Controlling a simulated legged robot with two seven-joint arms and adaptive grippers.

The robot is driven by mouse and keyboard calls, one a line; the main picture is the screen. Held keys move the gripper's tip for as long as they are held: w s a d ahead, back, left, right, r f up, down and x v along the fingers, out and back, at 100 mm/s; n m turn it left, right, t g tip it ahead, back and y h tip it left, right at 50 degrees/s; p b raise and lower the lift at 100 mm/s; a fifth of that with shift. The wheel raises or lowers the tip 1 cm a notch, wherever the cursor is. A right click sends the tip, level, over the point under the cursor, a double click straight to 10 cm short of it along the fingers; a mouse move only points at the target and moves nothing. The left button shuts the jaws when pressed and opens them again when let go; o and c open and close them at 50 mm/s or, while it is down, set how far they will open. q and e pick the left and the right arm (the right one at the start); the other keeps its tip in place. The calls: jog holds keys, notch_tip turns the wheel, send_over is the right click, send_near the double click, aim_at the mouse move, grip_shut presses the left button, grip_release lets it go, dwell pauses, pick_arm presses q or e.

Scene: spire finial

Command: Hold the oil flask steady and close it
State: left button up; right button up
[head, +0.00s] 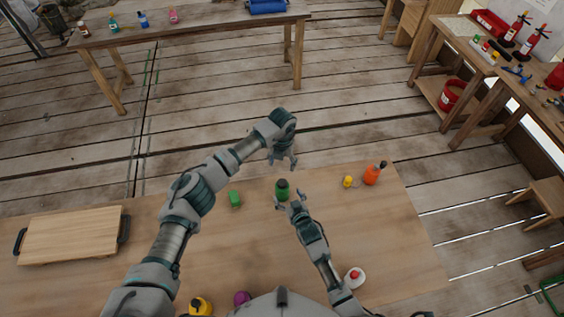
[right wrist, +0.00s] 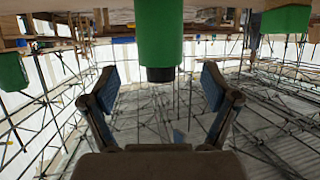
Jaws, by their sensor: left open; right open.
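A green flask (head: 283,191) with a dark top stands on the wooden table. In the right wrist view, which looks upside down, the flask (right wrist: 159,30) hangs from the top edge with its narrower black end down. I cannot tell whether that end is a cap or a bare neck. My left gripper (head: 282,163) is open and empty, above and behind the flask, fingers down. My right gripper (head: 291,201) is open in front of the flask. In the right wrist view its jaws (right wrist: 160,91) are apart on either side of the flask's line, touching nothing visible.
A white item with a red top (head: 355,276) is near the front. A wooden board (head: 70,236) lies at left.

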jog(key=v, duration=0.6)
dwell(0.5)
